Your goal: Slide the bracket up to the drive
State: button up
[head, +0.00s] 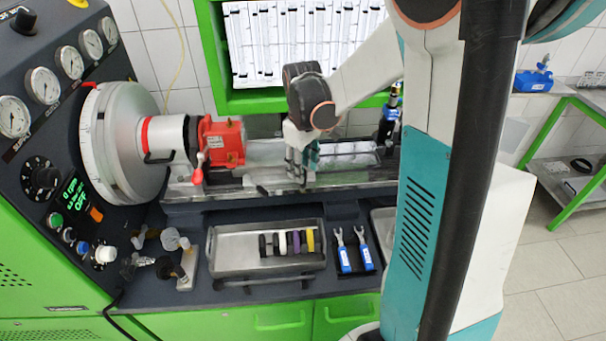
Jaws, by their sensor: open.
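The drive (128,140) is the large round silver unit at the left of the bench, with a silver cylinder ringed in red on its right. A red block-shaped unit (221,142), seemingly on the bracket, sits on the rail (345,184) close to the right end of that cylinder. A red-knobbed lever (198,170) stands at its front left. I cannot tell whether the red unit touches the cylinder, and the bracket's own outline is unclear. My gripper (302,178) is open, points down over the rail and is right of the red unit. Its fingertips are small here.
A metal tray (225,283) with several coloured rings stands in front of the rail. Two blue-handled wrenches (343,258) lie right of it. Valve fittings (172,262) stand at the left. A gauge panel (45,130) borders the bench. My arm hides the right part.

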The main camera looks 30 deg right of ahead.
notch_tip(320, 180, up, 8)
jog(key=shift+f, duration=0.1)
dwell(0.6)
